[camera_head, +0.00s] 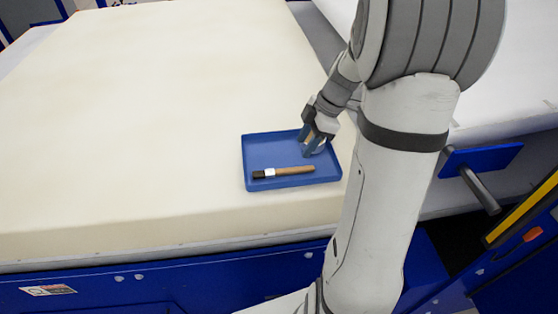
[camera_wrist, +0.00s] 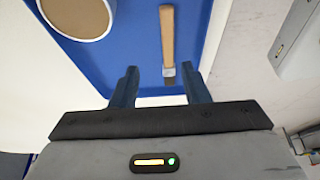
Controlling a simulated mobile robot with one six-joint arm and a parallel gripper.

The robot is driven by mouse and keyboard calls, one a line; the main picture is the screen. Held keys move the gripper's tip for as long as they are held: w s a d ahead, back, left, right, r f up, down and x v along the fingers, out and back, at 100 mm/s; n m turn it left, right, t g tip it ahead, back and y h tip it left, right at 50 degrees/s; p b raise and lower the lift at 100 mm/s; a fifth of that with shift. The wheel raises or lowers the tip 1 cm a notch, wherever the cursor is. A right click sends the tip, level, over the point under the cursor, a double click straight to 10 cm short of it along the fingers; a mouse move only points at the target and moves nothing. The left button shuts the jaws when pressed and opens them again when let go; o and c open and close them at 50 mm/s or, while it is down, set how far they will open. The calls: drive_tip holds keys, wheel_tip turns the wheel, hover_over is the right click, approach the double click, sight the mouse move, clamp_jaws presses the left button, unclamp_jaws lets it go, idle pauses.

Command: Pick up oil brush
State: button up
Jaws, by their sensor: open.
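The oil brush (camera_head: 290,171) lies flat in a blue tray (camera_head: 250,150), dark bristles to the left, pale ferrule, wooden handle to the right. In the wrist view the brush (camera_wrist: 167,38) runs from the top edge down, its ferrule and dark bristle end nearest my gripper. My gripper (camera_head: 312,150) is over the tray's right part, beyond the brush handle in the head view. In the wrist view my gripper (camera_wrist: 160,82) has its two fingers spread, with nothing between them. The bristle end appears in line with the gap, apart from the fingers.
The foam's left is clear.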

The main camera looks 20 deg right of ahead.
sight(294, 168)
drive_tip(key=x, duration=0.2)
drive_tip(key=p+x, duration=0.1)
drive_tip(key=x, duration=0.2)
drive_tip(key=s+x, duration=0.1)
drive_tip(key=x, duration=0.1)
drive_tip(key=shift+f+p, duration=0.2)
drive_tip(key=shift+p, duration=0.2)
clamp_jaws()
